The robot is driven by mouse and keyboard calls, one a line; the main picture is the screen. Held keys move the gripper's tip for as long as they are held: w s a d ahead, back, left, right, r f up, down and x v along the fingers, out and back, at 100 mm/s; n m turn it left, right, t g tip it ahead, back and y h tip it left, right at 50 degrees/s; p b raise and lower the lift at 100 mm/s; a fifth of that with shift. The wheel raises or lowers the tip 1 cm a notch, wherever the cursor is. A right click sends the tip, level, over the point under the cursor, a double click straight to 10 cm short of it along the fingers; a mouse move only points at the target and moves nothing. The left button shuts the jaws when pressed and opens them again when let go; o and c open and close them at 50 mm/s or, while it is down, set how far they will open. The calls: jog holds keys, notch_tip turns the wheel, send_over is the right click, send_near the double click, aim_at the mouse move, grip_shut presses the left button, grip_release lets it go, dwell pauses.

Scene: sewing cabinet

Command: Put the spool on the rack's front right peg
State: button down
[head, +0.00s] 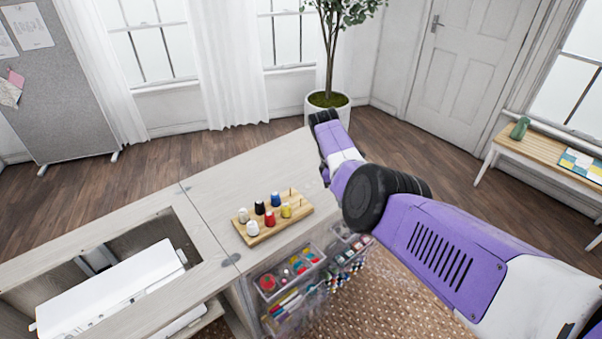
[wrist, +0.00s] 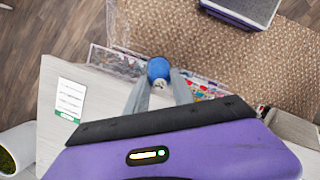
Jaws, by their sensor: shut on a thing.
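A blue spool (wrist: 158,69) sits between the fingertips of my gripper (wrist: 158,84) in the wrist view, and the gripper is shut on it. In the head view my arm hides the fingers and the held spool. The wooden rack (head: 243,234) lies on the cabinet top, left of my arm in the head view. It bears two white spools, a black, a blue, a red and a yellow spool (head: 286,211). At its right end two thin pegs stand bare, the front right peg (head: 300,204) and the one behind it (head: 290,191). The rack is not clear in the wrist view.
The cabinet top (head: 225,185) is clear around the rack. Clear bins (head: 290,275) of sewing supplies hang on its front side. A white machine (head: 110,290) lies in the opening at left. A card (wrist: 70,98) shows in the wrist view. A potted plant (head: 328,99) stands behind.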

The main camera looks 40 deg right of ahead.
jog(key=r+m, duration=0.1)
jog(key=m, duration=0.1)
jog(key=d+r+m+y+p, duration=0.1)
jog(key=m, duration=0.1)
jog(key=shift+w+d+r+t, duration=0.1)
jog(key=shift+w+d+t, duration=0.05)
jog(key=shift+t, duration=0.15)
jog(key=shift+r+m+y, duration=0.2)
jog(key=shift+m+y, duration=0.1)
jog(key=shift+m, duration=0.6)
jog(key=shift+w+a+r+m+t+p, duration=0.2)
jog(key=shift+a+m+t+p, duration=0.25)
jog(key=shift+m, duration=0.45)
jog(key=shift+a+m+t, duration=0.25)
jog(key=shift+a+m, duration=0.1)
jog(key=shift+m, duration=0.05)
jog(key=a+m+t, duration=0.1)
jog(key=s+a+f+m+t, duration=0.1)
jog(key=a, duration=0.1)
jog(key=s+a+m+h, duration=0.1)
jog(key=a+m, duration=0.1)
jog(key=shift+f+t, duration=0.4)
